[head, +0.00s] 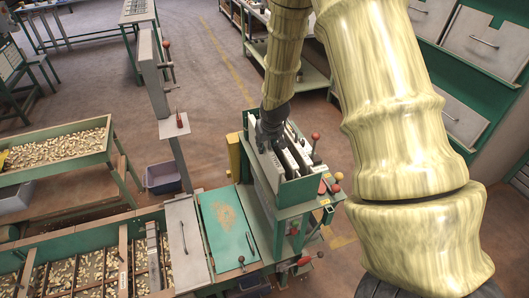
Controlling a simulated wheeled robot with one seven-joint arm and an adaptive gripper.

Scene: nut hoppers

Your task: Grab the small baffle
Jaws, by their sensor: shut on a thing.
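My gripper (270,143), dark and seen from above, reaches down into the top of a green rack (295,190) at the middle of the view. The rack holds several upright pale plates, with a large one (262,162) on its left side and smaller ones to the right. My gripper is shut on one of these plates, taken as the small baffle (279,146), near its top edge. The fingers hide much of this baffle, and its lower part is down inside the rack. The exact contact is too small to see.
Red-knobbed levers (316,137) stand at the rack's right. A green lid (226,228) and a grey lid (187,243) lie to its left. A trough of nuts (60,148) and a grey post (153,75) are farther left. Brown floor lies open behind.

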